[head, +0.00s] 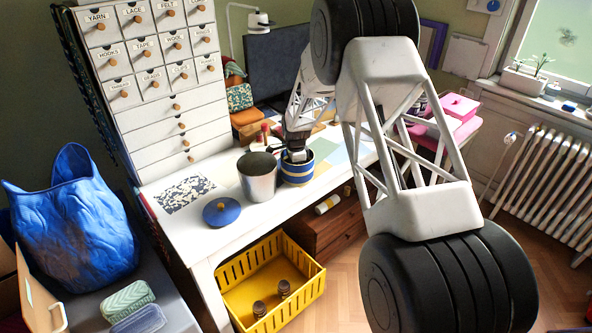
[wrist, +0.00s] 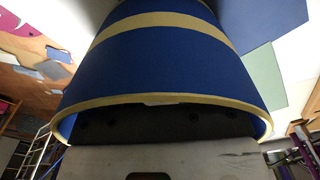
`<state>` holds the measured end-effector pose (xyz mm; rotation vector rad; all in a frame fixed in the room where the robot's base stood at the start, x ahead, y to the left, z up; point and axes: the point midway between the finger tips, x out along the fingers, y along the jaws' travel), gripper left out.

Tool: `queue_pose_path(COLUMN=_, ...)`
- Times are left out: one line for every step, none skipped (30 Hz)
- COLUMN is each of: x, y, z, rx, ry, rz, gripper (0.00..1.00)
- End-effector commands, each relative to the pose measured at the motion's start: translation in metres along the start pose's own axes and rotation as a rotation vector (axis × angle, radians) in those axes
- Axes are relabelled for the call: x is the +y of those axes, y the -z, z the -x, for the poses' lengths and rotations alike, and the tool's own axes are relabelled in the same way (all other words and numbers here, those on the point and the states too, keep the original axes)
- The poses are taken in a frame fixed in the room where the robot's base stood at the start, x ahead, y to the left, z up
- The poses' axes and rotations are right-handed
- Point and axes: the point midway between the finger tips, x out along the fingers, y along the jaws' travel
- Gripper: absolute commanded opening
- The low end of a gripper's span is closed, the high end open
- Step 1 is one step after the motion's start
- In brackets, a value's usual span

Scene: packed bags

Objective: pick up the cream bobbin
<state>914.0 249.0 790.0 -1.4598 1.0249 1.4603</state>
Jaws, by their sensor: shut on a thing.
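A blue tin (head: 298,174) with yellow bands stands on the white desk and fills much of the wrist view (wrist: 165,65). My gripper (head: 297,155) reaches down into the tin's open top. In the wrist view, the tin's rim crosses in front of my gripper's dark fingers, so the fingertips are hidden inside. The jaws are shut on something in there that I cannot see. No cream bobbin shows clearly in either view. A pale cylinder with yellow on it (head: 327,204) lies on the brown drawer unit below the desk; I cannot tell what it is.
A silver bucket (head: 258,181) stands close to the tin's left. A blue lid (head: 221,212) lies flat on the desk (head: 205,240) near its front edge. A yellow crate (head: 272,318) with dark jars is on the floor. A drawer cabinet (head: 170,133) stands at the back left.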

Motion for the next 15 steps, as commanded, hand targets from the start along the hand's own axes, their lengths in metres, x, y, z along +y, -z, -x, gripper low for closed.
queue_pose_path(x=0.0, y=0.0, z=0.007, rx=0.0, ry=0.002, rz=0.0, gripper=0.12)
queue_pose_path(x=0.0, y=0.0, z=0.011, rx=0.0, ry=0.002, rz=0.0, gripper=0.12)
queue_pose_path(x=0.0, y=0.0, z=0.016, rx=0.0, ry=0.002, rz=0.0, gripper=0.12)
queue_pose_path(x=-0.001, y=0.0, z=0.021, rx=0.0, ry=0.003, rz=0.0, gripper=0.12)
queue_pose_path(x=-0.001, y=0.0, z=0.025, rx=0.0, ry=0.003, rz=0.0, gripper=0.12)
queue_pose_path(x=-0.001, y=0.0, z=0.031, rx=0.0, ry=0.003, rz=0.0, gripper=0.12)
queue_pose_path(x=0.0, y=0.0, z=0.035, rx=0.0, ry=0.002, rz=0.0, gripper=0.12)
queue_pose_path(x=0.0, y=0.0, z=0.04, rx=0.0, ry=0.002, rz=0.0, gripper=0.12)
queue_pose_path(x=0.0, y=0.0, z=0.046, rx=0.0, ry=0.002, rz=0.0, gripper=0.12)
queue_pose_path(x=0.0, y=0.0, z=0.051, rx=0.0, ry=0.003, rz=0.0, gripper=0.12)
queue_pose_path(x=0.0, y=0.0, z=0.055, rx=0.0, ry=0.003, rz=0.0, gripper=0.12)
queue_pose_path(x=0.0, y=0.0, z=0.061, rx=0.0, ry=0.002, rz=0.0, gripper=0.12)
queue_pose_path(x=0.0, y=0.0, z=0.065, rx=0.0, ry=0.002, rz=0.0, gripper=0.12)
queue_pose_path(x=0.0, y=0.0, z=0.068, rx=0.0, ry=0.001, rz=0.0, gripper=0.12)
queue_pose_path(x=0.0, y=0.0, z=0.072, rx=0.0, ry=0.001, rz=0.0, gripper=0.12)
